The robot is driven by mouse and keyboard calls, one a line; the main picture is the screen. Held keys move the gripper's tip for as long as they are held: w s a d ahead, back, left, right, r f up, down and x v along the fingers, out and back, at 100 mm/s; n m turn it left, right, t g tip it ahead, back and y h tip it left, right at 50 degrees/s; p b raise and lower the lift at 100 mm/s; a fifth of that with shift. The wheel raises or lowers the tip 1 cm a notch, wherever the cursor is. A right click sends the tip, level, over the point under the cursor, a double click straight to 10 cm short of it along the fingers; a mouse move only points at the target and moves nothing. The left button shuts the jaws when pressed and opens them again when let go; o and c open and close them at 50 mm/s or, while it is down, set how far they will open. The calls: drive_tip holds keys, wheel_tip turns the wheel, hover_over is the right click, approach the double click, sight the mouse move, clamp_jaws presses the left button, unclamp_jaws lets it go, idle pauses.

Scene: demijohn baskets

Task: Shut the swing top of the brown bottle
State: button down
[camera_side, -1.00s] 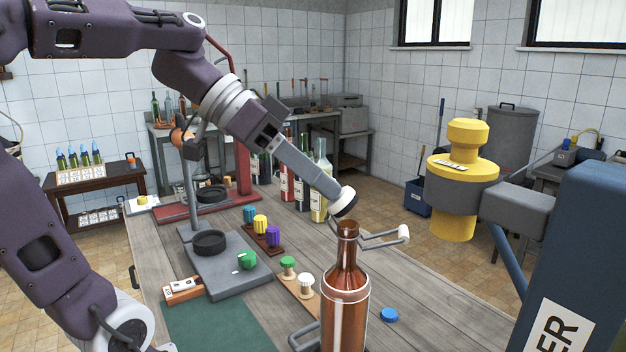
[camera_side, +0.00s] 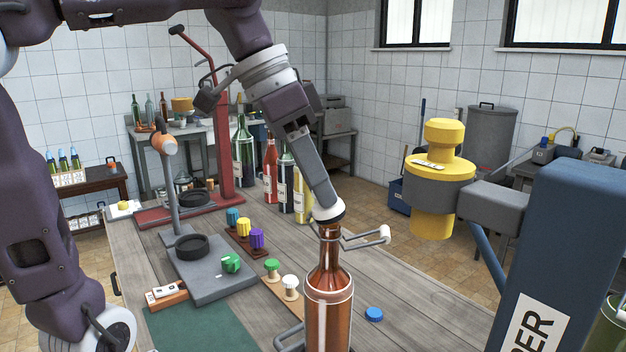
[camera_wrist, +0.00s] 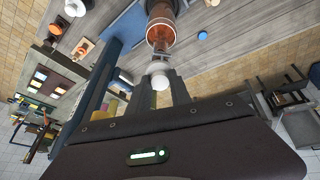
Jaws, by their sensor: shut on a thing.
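The brown bottle (camera_side: 328,305) stands upright at the table's near side; it also shows in the wrist view (camera_wrist: 161,32). My gripper (camera_side: 325,202) comes down at a slant above its mouth. It is shut on a white stopper (camera_side: 329,211), which also appears between the fingers in the wrist view (camera_wrist: 159,80). The stopper sits at the top of the bottle neck (camera_side: 330,240); I cannot tell whether it is seated. The wire bail (camera_side: 360,240) sticks out to the right of the neck, with a pale grip (camera_side: 384,234) at its end.
A blue cap (camera_side: 374,314) lies right of the bottle. Left are knobs such as the white one (camera_side: 290,284) and a grey stand (camera_side: 212,275). Several bottles stand behind. A blue machine with a yellow part (camera_side: 437,172) rises at the right.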

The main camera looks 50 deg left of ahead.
drive_tip(key=shift+w+d+g+y, duration=0.1)
drive_tip(key=shift+d+g+y, duration=0.05)
drive_tip(key=shift+g+y, duration=0.15)
idle(0.4)
idle(0.4)
drive_tip(key=shift+s+a+t+h, duration=0.3)
drive_tip(key=shift+t+h, duration=0.25)
drive_tip(key=shift+s+a+t+h, duration=0.25)
drive_tip(key=shift+t+h, duration=0.3)
drive_tip(key=shift+s+a+f+t+h, duration=0.1)
drive_tip(key=shift+s+a+t+h, duration=0.15)
drive_tip(key=shift+t+h, duration=0.25)
drive_tip(key=shift+s+a+t+h, duration=0.15)
drive_tip(key=shift+a+t+h, duration=0.05)
drive_tip(key=shift+t+h, duration=0.3)
